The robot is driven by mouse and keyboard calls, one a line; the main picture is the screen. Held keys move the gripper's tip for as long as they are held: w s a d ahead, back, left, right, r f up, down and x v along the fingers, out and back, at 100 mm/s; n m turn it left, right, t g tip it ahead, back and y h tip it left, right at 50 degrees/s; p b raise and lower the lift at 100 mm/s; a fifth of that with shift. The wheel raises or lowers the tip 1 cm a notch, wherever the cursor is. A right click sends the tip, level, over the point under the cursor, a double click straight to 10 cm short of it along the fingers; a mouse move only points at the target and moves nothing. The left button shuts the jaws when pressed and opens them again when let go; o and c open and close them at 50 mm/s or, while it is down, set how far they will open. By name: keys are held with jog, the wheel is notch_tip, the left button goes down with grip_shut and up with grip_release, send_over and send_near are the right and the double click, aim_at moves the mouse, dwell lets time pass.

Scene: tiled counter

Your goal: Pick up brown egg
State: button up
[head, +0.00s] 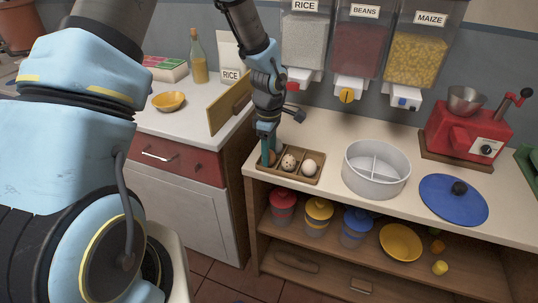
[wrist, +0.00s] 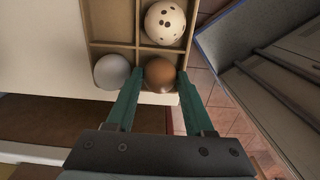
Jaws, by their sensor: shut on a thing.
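The brown egg (wrist: 160,74) lies in a corner compartment of a wooden divided tray (wrist: 122,43). My gripper (wrist: 160,80) is shut on it, with one teal finger on each side. In the head view, my gripper (head: 268,158) points down into the left end of the tray (head: 298,180), and the brown egg (head: 276,155) is partly hidden behind the fingers. It sits low among the tray walls; I cannot tell whether it touches the tray floor. A speckled egg (wrist: 165,22) and a pale egg (wrist: 112,71) lie in neighbouring compartments.
A round white divided container (head: 375,170) stands right of the tray, with a blue lid (head: 453,199) beyond it. Grain dispensers (head: 355,60) hang above the counter's back. A red grinder (head: 465,130) stands at the right. The counter's front edge is close to the tray.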

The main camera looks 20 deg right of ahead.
notch_tip(320, 180, up, 9)
jog(key=shift+d+r+b, duration=0.1)
jog(key=shift+r+b, duration=0.05)
jog(key=shift+b, duration=1.05)
jog(key=s+d+r+p, duration=0.1)
jog(key=s+d+r, duration=0.2)
jog(key=s+d, duration=0.25)
jog(key=s+d+r+p, duration=0.1)
jog(key=s+d+r, duration=0.2)
jog(key=s+d, duration=0.3)
jog(key=s+d+f, duration=0.2)
jog(key=s+d, duration=0.2)
jog(key=d, duration=0.3)
jog(key=s+d+f+p, duration=0.1)
jog(key=s+d+f, duration=0.1)
jog(key=s+d, duration=0.3)
jog(key=shift+s+d+p, duration=0.25)
jog(key=shift+d+p, duration=0.05)
jog(key=shift+d, duration=0.7)
jog(key=shift+f+b, duration=1.6)
jog(key=shift+f, duration=1.6)
jog(key=shift+f+b, duration=0.8)
jog(key=shift+f, duration=0.9)
